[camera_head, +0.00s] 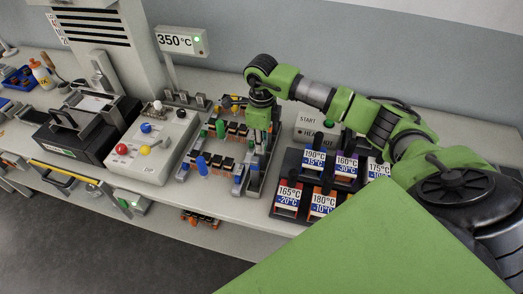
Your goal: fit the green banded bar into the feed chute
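My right arm comes in from the right, and its gripper (256,153) points down over the rack of small parts in the middle of the bench. The fingers are small and overlap the parts behind them, so I cannot tell whether they are open or shut, or hold anything. I cannot make out the green banded bar for certain. A small green upright piece (220,128) stands in the rack, left of the gripper, but no bands show on it. Grey rails (254,183) lie beneath the gripper; I cannot tell whether they are the feed chute. My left gripper is out of view.
A control box (140,157) with coloured knobs stands left of the rack. A dark press (80,130) is farther left. Bins with temperature labels (288,196) stand right of the gripper. A 350 °C display (182,41) rises behind. A large green surface covers the lower right.

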